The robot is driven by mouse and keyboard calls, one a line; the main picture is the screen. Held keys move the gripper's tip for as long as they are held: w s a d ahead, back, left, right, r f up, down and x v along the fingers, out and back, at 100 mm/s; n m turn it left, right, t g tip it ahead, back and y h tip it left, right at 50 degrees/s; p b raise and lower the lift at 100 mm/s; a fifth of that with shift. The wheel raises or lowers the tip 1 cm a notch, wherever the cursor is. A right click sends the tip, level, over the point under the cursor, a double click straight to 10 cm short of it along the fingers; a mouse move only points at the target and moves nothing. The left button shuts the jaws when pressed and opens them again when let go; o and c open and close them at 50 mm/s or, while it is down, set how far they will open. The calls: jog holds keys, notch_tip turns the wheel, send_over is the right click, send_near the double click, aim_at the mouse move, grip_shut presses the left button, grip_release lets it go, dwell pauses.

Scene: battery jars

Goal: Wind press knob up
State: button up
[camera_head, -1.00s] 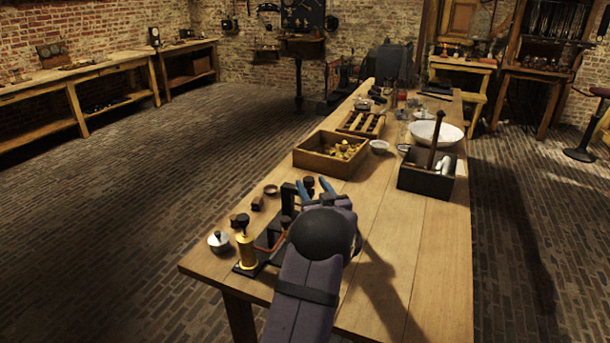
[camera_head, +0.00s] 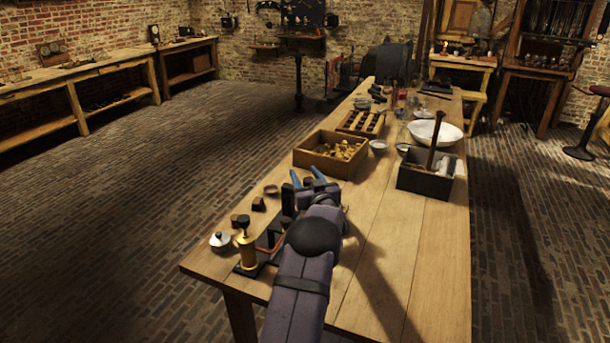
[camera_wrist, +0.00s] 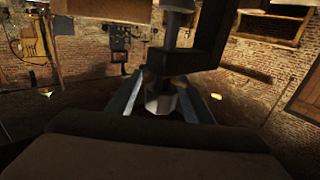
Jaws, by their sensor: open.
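The press (camera_head: 287,200) is a dark frame near the table's left edge in the head view, largely hidden by my gripper and wrist. In the wrist view its dark arm (camera_wrist: 206,48) and a grey vertical screw (camera_wrist: 172,32) rise ahead of me. A pale, faceted metal knob (camera_wrist: 160,99) sits below the screw, between my two fingers. My gripper (camera_head: 305,175) is open at the press, its blue fingers pointing away from the camera. In the wrist view my gripper (camera_wrist: 161,78) has one finger on each side of the knob, and I cannot tell whether either touches it.
A brass pump (camera_head: 246,246) and a lidded metal pot (camera_head: 220,241) stand left of the press. A wooden tray (camera_head: 309,160) of brass parts and a dark box (camera_head: 425,183) with tools lie beyond. The table's right side (camera_head: 420,260) is clear.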

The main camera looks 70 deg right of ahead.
jog(key=c, duration=1.1)
jog(key=shift+o, duration=0.2)
jog(key=shift+r, duration=0.15)
jog(key=shift+w+a+n+t+y+p, duration=0.15)
jog(key=shift+a+n+t+y, duration=0.05)
jog(key=shift+n+t+y, duration=0.65)
jog(key=shift+w+a+n+t+y+p, duration=0.2)
jog(key=shift+n+t+y, duration=0.45)
jog(key=shift+y, duration=0.35)
jog(key=shift+w+a+n+t+y+p, duration=0.1)
jog(key=shift+w+a+n+t+y, duration=0.05)
jog(key=shift+n+t+y, duration=0.7)
jog(key=shift+y, duration=0.3)
jog(key=o, duration=1.1)
jog(key=shift+a, duration=0.1)
jog(key=shift+c, duration=0.2)
